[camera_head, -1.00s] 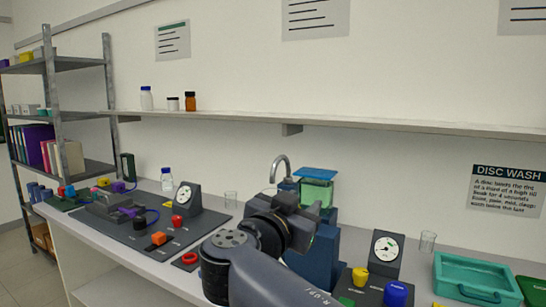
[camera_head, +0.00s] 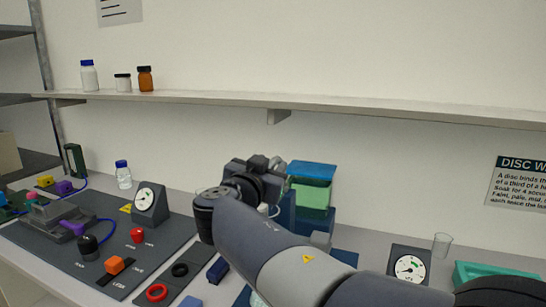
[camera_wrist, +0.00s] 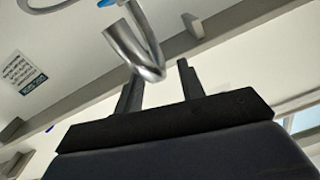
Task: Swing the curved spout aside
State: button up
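The curved metal spout (camera_wrist: 132,45) hangs large in the wrist view, its bend just beyond my fingertips. My gripper (camera_wrist: 158,75) is open, its two dark fingers standing apart with the bend showing between and slightly past them. I cannot tell whether they touch it. In the head view my gripper (camera_head: 262,165) is raised near the wall, left of a green tank (camera_head: 311,192) with a blue lid. There the spout is mostly or wholly hidden behind my gripper and wrist.
A dark rig board (camera_head: 55,248) with a gauge (camera_head: 150,203), knobs and a red ring (camera_head: 157,292) lies to the left. A second gauge (camera_head: 409,267), a clear beaker (camera_head: 441,244) and a teal tray (camera_head: 500,272) are at right. A shelf (camera_head: 350,112) runs above.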

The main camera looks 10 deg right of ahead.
jog(key=shift+x, duration=1.3)
jog(key=shift+c, duration=0.4)
grip_shut()
